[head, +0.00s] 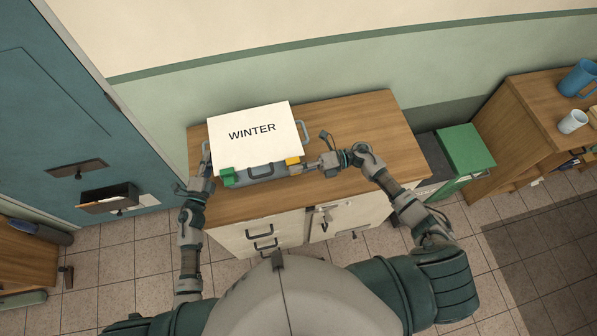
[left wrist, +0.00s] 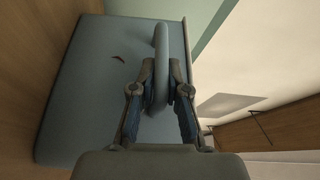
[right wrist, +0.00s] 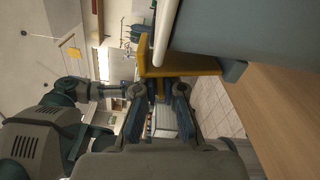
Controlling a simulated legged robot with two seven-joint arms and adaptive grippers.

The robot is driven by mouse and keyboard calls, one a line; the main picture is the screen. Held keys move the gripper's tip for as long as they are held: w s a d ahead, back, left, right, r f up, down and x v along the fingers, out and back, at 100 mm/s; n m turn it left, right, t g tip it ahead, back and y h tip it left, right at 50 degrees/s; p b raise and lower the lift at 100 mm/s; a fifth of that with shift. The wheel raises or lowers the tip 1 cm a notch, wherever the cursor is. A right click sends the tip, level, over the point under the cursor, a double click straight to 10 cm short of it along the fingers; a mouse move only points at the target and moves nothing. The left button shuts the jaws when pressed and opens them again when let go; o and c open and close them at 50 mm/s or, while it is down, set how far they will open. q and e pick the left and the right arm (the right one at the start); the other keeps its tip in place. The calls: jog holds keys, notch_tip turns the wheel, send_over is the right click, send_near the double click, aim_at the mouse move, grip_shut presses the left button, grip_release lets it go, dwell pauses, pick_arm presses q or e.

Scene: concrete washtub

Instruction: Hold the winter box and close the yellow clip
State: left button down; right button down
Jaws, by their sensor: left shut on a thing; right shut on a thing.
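The winter box is a blue-grey box with a white lid (head: 250,118) lettered WINTER, standing on a wooden-topped cabinet. A green clip (head: 228,176) is at its front left and the yellow clip (head: 293,161) at its front right. My left gripper (head: 206,168) is at the box's left side, shut on the loop-shaped side handle (left wrist: 160,50). My right gripper (head: 316,165) is at the front right corner. In the right wrist view its fingertips (right wrist: 164,92) are shut on a tab of the yellow clip (right wrist: 186,62). I cannot tell whether the clip is latched.
The wooden cabinet top (head: 370,130) is clear to the right of the box. A green-lidded bin (head: 465,148) stands right of the cabinet. A shelf with a blue jug (head: 577,78) and a white cup (head: 573,121) is at far right. A blue door (head: 60,110) is at left.

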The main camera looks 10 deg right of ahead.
jog(key=shift+w+r+m, duration=0.2)
jog(key=shift+w+m, duration=0.1)
jog(key=shift+m, duration=0.4)
jog(key=shift+w+r+m, duration=0.15)
jog(key=shift+w+m, duration=0.1)
jog(key=shift+m, duration=0.45)
jog(key=c, duration=1.3)
grip_release()
jog(key=shift+d, duration=0.1)
jog(key=d, duration=1.2)
jog(key=shift+w+d, duration=0.1)
jog(key=shift+d, duration=0.05)
